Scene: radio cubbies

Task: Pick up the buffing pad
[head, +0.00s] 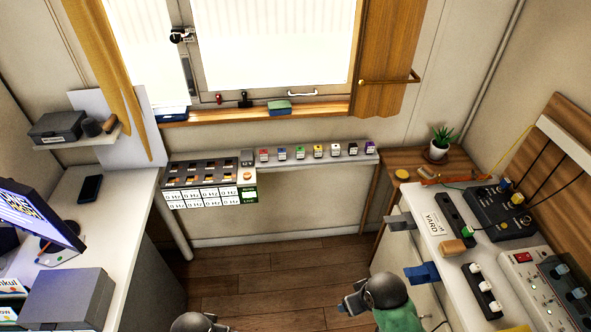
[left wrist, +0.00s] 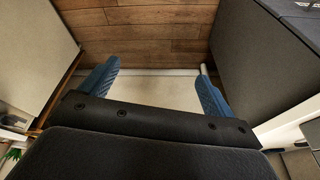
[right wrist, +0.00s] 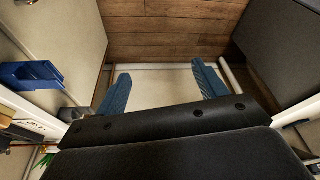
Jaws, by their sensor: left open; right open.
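A green and blue block (head: 279,107) lies on the window sill; it looks like a pad, but I cannot be sure it is the buffing pad. A small tan block (head: 452,247) lies on the right-hand bench, its kind unclear. My right gripper (right wrist: 163,82) is open and empty, with its two blue fingers apart over the floor gap; in the head view it is low, left of the right bench. My left gripper (left wrist: 155,82) is open and empty too; only the top of its wrist shows at the bottom edge of the head view. Both grippers are far from the sill.
A narrow shelf (head: 310,160) with small coloured boxes and a labelled rack (head: 210,183) runs under the window. A white desk (head: 125,215) with a monitor is left. The right bench (head: 425,215) holds power strips and devices; a blue bin (head: 422,273) hangs beside it. The floor between is clear.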

